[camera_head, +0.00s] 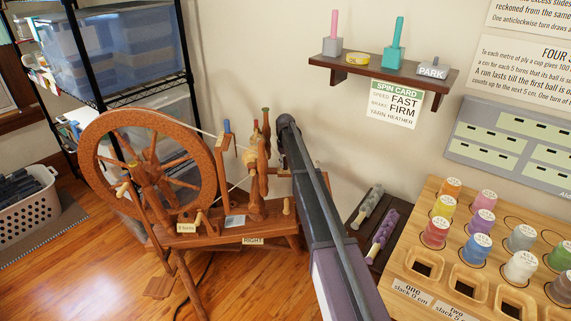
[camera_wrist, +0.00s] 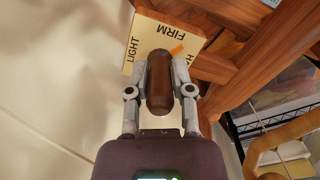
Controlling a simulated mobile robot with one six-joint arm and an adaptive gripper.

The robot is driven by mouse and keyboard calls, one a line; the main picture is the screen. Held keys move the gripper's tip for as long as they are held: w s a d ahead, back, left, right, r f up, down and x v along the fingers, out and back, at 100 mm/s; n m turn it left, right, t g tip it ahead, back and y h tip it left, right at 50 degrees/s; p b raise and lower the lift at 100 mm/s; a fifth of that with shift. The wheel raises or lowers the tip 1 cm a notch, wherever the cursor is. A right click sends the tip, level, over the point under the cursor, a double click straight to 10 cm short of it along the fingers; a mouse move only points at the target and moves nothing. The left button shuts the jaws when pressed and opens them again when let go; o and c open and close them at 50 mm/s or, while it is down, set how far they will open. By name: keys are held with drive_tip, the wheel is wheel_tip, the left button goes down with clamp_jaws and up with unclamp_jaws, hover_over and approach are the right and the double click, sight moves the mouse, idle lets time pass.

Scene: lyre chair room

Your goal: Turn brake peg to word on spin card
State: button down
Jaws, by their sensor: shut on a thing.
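In the wrist view my gripper (camera_wrist: 160,85) is shut on a dark brown rounded peg (camera_wrist: 159,90), with one finger on each side. An orange pointer (camera_wrist: 177,49) sticks out from behind the peg toward the upper right. Behind it is a cream dial card (camera_wrist: 146,38) with LIGHT at left, FIRM upside down at top, and a partly hidden word starting HA at right. The pointer lies between FIRM and HA. In the head view the spin card (camera_head: 394,103) reads speed FAST, brake FIRM, yarn HEATHER. My arm hides the gripper and peg there.
The wooden spinning wheel (camera_head: 152,170) stands left of my arm. A wall shelf (camera_head: 384,73) above holds coloured pegs and a PARK block. A wooden rack (camera_head: 478,225) of yarn spools is at right. A wire shelf with bins (camera_head: 110,50) stands behind the wheel.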

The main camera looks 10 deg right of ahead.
drive_tip(key=shift+n, duration=0.4)
drive_tip(key=c, duration=0.5)
unclamp_jaws()
drive_tip(key=shift+m, duration=0.3)
